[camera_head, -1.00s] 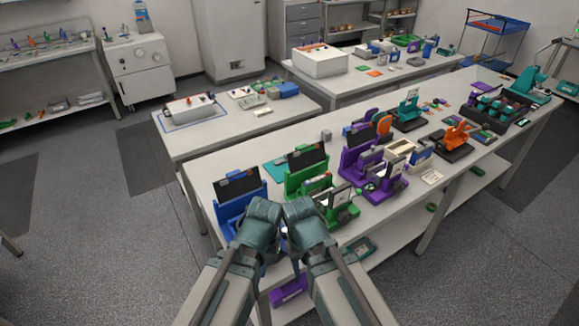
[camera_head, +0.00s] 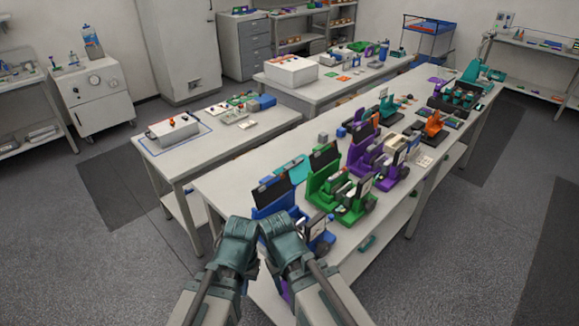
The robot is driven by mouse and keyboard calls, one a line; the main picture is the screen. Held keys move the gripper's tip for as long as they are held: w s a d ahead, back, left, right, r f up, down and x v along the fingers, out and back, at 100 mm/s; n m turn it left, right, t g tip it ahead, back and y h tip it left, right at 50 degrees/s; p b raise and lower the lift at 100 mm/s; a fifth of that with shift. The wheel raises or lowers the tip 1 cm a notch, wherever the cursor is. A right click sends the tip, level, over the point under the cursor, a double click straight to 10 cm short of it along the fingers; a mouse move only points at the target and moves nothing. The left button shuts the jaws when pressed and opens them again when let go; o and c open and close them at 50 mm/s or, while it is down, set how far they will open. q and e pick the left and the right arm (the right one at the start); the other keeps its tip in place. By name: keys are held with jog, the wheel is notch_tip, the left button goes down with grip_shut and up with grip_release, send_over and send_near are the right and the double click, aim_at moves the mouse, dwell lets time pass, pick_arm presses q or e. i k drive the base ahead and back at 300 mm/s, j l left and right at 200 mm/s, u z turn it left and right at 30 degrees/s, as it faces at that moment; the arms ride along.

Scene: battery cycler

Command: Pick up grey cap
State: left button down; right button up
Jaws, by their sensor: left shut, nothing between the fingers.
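A small grey block (camera_head: 323,136) stands on the near table (camera_head: 230,180), toward its back edge behind the green and purple devices. It may be the grey cap; at this size I cannot be sure. My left gripper (camera_head: 240,228) is shut and empty at the front of the near table, beside the blue device (camera_head: 275,193). My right gripper (camera_head: 278,232) is close beside it, and its fingers are hidden, so its opening cannot be told. Both grippers are well apart from the grey block.
A green device (camera_head: 324,178), a purple device (camera_head: 364,150) and an orange device (camera_head: 434,126) line the table. A side table (camera_head: 165,160) holds a white-grey instrument (camera_head: 173,130). A back table carries a white box (camera_head: 291,71). Open floor (camera_head: 460,240) lies at right.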

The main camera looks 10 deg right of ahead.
aim_at(295, 163)
jog(key=i+j+z, duration=0.2)
jog(key=j, duration=0.3)
jog(key=j+z, duration=0.15)
jog(key=j, duration=0.35)
jog(key=j+z, duration=0.2)
jog(key=j, duration=0.3)
jog(key=i+j+z, duration=0.15)
jog(key=j, duration=0.2)
jog(key=i+j+z, duration=0.1)
jog(key=j, duration=0.25)
jog(key=i+j+z, duration=0.15)
jog(key=j, duration=0.25)
jog(key=i+j+z, duration=0.1)
jog(key=j, duration=0.3)
jog(key=i+j+z, duration=0.15)
jog(key=j, duration=0.25)
jog(key=i+j+z, duration=0.1)
jog(key=j, duration=0.3)
jog(key=i+j+z, duration=0.1)
jog(key=i+j, duration=0.2)
jog(key=i+j+z, duration=0.15)
jog(key=j, duration=0.3)
jog(key=i+j+z, duration=0.1)
jog(key=i+j, duration=0.3)
